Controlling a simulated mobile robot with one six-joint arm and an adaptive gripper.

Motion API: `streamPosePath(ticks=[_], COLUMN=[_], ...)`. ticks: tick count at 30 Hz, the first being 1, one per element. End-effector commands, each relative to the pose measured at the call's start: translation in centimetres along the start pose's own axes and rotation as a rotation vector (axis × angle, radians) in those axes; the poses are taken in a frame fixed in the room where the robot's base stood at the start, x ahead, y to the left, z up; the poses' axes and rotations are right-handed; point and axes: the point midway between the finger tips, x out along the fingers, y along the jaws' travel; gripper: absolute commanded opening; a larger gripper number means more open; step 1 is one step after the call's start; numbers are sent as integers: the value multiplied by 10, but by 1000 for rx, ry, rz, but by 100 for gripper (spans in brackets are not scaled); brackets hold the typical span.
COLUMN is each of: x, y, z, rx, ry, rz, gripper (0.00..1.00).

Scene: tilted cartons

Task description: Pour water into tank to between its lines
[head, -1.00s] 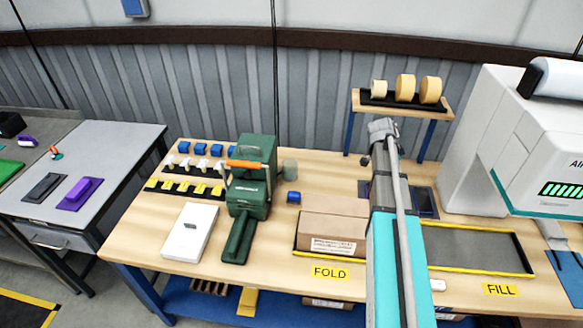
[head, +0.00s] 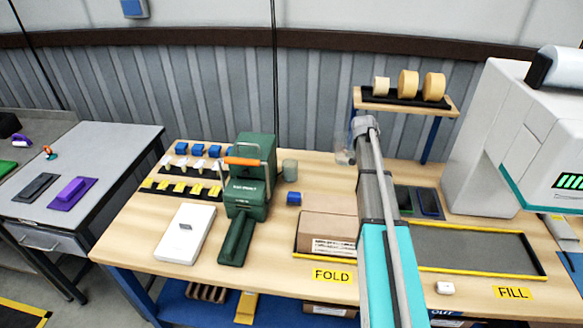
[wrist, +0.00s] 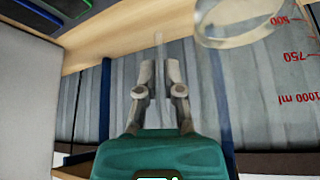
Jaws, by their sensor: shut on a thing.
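My gripper (wrist: 158,75) is shut on a thin clear upright strip, which looks like the handle of a clear measuring jug (wrist: 285,55) with red marks up to 1000 ml. In the head view the jug (head: 343,151) shows faintly at the left of my arm's end, held above the back of the table. The wrist view is upside down, with the jug's round base at the top, so the jug looks about upright. Its water level cannot be made out. A small translucent grey container (head: 290,170), perhaps the tank, stands right of the green dispenser (head: 248,185); its lines are too small to see.
A brown carton (head: 327,232) lies in the yellow-edged FOLD area. A raised shelf with tape rolls (head: 408,84) stands behind my arm. A white machine (head: 490,150) is at the right. A white box (head: 185,233) lies front left.

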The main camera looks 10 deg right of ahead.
Motion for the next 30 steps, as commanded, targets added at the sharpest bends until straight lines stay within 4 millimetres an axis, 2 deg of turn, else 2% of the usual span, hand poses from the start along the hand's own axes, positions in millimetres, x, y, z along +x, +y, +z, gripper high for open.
streamPosePath(ticks=[1, 30], x=[8, 97], y=[-8, -148], z=[-2, -36], rx=[-30, -663], ry=[-1, -12], rz=[-19, -389], gripper=[0, 0])
